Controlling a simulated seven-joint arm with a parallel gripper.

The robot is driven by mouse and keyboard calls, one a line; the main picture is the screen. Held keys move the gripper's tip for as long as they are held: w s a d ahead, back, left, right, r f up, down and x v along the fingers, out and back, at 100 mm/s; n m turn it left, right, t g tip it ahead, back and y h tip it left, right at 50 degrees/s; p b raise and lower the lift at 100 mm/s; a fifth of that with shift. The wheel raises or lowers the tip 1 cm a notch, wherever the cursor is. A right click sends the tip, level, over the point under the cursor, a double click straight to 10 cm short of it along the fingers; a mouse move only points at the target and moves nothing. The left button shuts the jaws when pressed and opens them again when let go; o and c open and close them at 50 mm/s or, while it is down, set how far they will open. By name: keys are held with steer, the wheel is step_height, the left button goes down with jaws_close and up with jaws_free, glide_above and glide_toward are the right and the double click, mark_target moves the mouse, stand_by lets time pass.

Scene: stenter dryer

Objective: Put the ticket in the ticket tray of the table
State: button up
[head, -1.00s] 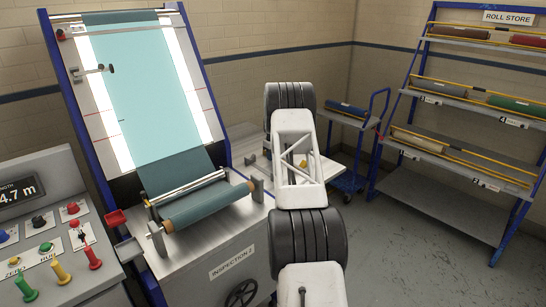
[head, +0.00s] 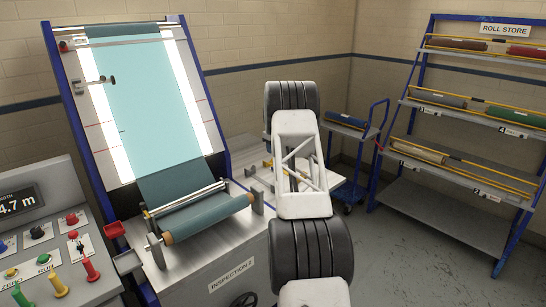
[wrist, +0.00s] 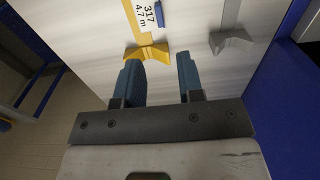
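In the wrist view, my gripper (wrist: 162,80) is open and empty, its two blue fingers spread over a pale surface. Just beyond the fingertips is a yellow piece (wrist: 147,51) with a flared end and a narrow strip. Beside the strip is a white printed label reading "317 4.7 m" (wrist: 151,13), cut off by the top edge; it looks like the ticket. In the head view my arm hides my gripper. The inspection table (head: 205,250) stands left of the arm.
A grey flared piece (wrist: 231,40) lies right of the yellow one. A teal fabric roll (head: 207,217) spans the table front. The button console (head: 45,240) is at left. A blue trolley (head: 352,190) and roll rack (head: 425,200) stand at right, with floor between them and my arm.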

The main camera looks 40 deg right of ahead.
steer(key=shift+r, duration=0.8)
